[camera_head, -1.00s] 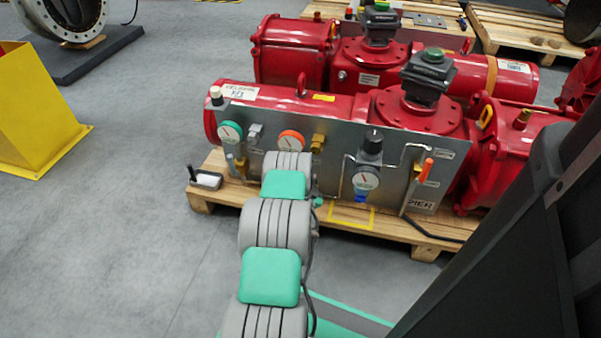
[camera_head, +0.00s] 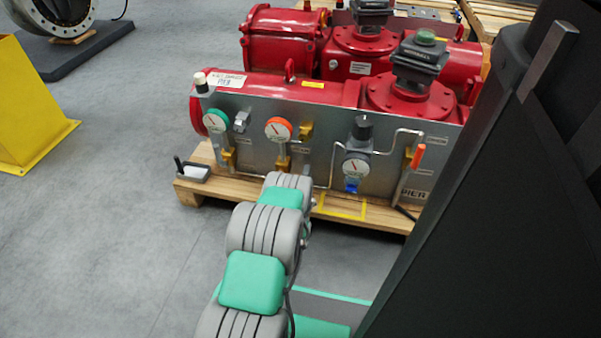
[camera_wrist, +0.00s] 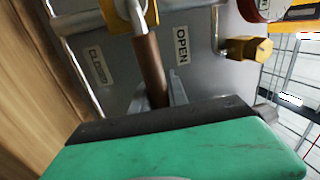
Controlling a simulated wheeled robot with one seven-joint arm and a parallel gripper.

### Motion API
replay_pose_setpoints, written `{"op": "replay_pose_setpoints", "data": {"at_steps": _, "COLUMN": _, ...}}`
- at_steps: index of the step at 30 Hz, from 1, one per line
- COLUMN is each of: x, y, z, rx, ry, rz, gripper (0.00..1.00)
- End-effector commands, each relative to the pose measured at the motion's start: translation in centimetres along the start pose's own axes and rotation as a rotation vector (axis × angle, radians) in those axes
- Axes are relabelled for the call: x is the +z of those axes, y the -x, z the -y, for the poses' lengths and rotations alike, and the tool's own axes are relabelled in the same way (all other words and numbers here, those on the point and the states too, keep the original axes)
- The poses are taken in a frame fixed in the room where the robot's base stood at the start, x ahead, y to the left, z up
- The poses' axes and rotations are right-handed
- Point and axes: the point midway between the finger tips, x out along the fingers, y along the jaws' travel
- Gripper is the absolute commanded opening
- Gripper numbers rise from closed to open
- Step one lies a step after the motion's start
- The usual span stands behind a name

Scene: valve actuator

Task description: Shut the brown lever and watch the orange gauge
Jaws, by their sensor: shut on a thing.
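In the wrist view, the brown lever (camera_wrist: 150,62) hangs from a brass valve body (camera_wrist: 118,14) between a CLOSED label (camera_wrist: 97,67) and an OPEN label (camera_wrist: 181,45), nearer OPEN. My gripper (camera_wrist: 163,97) is shut on the lever's lower end; the green and black gripper body hides the area below. In the head view, the orange gauge (camera_head: 279,130) is on the grey panel (camera_head: 240,155), its white dial facing me. The dial is too small to read a value. My arm hides my gripper and the lever in the head view.
A green gauge (camera_head: 216,121), a lower gauge (camera_head: 356,168) and an orange handle (camera_head: 418,156) share the panel. Red actuators (camera_head: 320,92) stand behind it on a wooden pallet (camera_head: 190,186).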

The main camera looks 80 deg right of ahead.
Motion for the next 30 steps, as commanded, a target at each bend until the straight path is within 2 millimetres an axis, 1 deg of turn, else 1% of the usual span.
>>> {"op": "replay_pose_setpoints", "data": {"at_steps": 6, "x": 0.01, "y": 0.14, "z": -0.47, "rx": 0.0, "ry": -0.047, "rz": -0.012, "gripper": 0.0}}
{"op": "replay_pose_setpoints", "data": {"at_steps": 19, "x": 0.16, "y": 0.21, "z": -0.63, "rx": 0.002, "ry": -0.058, "rz": -0.012, "gripper": 0.0}}
{"op": "replay_pose_setpoints", "data": {"at_steps": 20, "x": 0.17, "y": 0.21, "z": -0.63, "rx": 0.002, "ry": -0.058, "rz": -0.012, "gripper": 0.2}}
{"op": "replay_pose_setpoints", "data": {"at_steps": 27, "x": 0.33, "y": 0.22, "z": -0.57, "rx": 0.001, "ry": -0.057, "rz": -0.009, "gripper": 0.4}}
{"op": "replay_pose_setpoints", "data": {"at_steps": 30, "x": 0.37, "y": 0.21, "z": -0.54, "rx": 0.0, "ry": -0.057, "rz": -0.009, "gripper": 0.41}}
